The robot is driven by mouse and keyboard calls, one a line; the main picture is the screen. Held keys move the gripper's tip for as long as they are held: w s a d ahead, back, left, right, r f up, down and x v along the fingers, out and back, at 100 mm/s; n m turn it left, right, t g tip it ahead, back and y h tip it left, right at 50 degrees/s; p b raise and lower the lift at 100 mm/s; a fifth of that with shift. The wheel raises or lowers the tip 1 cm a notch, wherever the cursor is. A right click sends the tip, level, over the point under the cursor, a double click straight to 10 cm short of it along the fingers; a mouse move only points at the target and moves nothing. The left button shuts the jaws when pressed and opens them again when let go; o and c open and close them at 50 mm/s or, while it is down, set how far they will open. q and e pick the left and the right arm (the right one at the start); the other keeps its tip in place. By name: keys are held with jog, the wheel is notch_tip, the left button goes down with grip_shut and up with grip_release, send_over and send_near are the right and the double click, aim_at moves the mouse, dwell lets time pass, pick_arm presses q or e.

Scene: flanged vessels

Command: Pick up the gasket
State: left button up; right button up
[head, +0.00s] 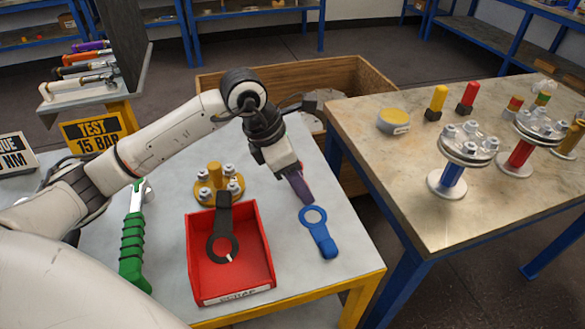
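A blue ring-shaped gasket with a tab (322,238) lies flat on the light table, right of the red tray. A second, black ring-shaped gasket with a tab (221,246) lies in the red tray (264,240), its tab over the far rim. My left gripper (303,194) points down just above and behind the blue gasket's ring and looks apart from it. Its purple fingers are seen nearly edge-on, so I cannot tell whether they are open or shut. Nothing is visible hanging from them. My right gripper is not in view.
A yellow flange with bolts (207,190) stands behind the tray. A green-handled wrench (133,250) lies at left. A wooden crate (365,78) stands behind the table. Flanged vessels with blue (453,179) and red (519,156) columns stand on the right table.

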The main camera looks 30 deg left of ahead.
pick_arm(q)
jog(key=c, duration=1)
jog(key=shift+o, duration=0.2)
jog(key=shift+r, duration=0.1)
